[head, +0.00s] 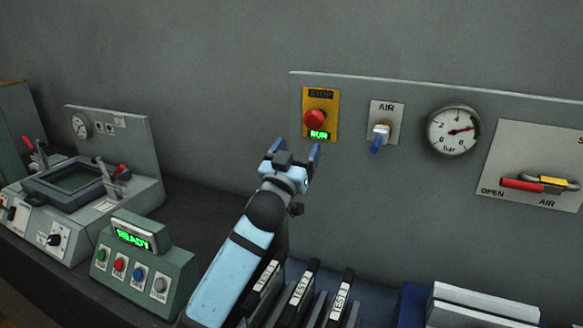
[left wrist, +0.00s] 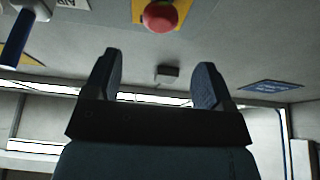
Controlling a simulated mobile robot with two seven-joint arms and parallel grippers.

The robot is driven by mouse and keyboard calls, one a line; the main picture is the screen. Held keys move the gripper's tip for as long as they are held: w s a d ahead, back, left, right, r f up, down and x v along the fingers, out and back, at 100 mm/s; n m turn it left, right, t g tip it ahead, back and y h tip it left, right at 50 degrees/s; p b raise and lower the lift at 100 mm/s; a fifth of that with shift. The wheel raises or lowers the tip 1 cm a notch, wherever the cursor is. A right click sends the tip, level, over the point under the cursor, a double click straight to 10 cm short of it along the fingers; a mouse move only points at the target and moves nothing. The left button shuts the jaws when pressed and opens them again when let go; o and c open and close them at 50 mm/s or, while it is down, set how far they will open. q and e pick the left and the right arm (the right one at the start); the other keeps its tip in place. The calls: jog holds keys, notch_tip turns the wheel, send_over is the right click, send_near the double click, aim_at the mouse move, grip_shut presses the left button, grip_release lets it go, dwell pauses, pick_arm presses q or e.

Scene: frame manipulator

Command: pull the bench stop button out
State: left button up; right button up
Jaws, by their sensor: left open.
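The bench stop button is a red mushroom knob (head: 315,119) on a yellow plate (head: 331,97) marked STOP, fixed to the grey wall panel. A small green display below the knob reads RUN. The knob also shows at the top of the left wrist view (left wrist: 160,16). My left gripper (head: 294,157) is open and empty, a little below the button and apart from it. In the left wrist view its two fingers (left wrist: 158,82) stand apart with nothing between them. My right gripper is in neither view.
Right of the button are a blue-handled AIR valve (head: 379,138), a pressure gauge (head: 454,130) and a red-handled AIR lever (head: 523,184). A control box (head: 144,262) reading READY and a test fixture (head: 75,190) stand left.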

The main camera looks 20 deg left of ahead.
pick_arm(q)
jog(key=v, duration=0.3)
jog(key=shift+s+f, duration=0.1)
jog(key=shift+s, duration=0.15)
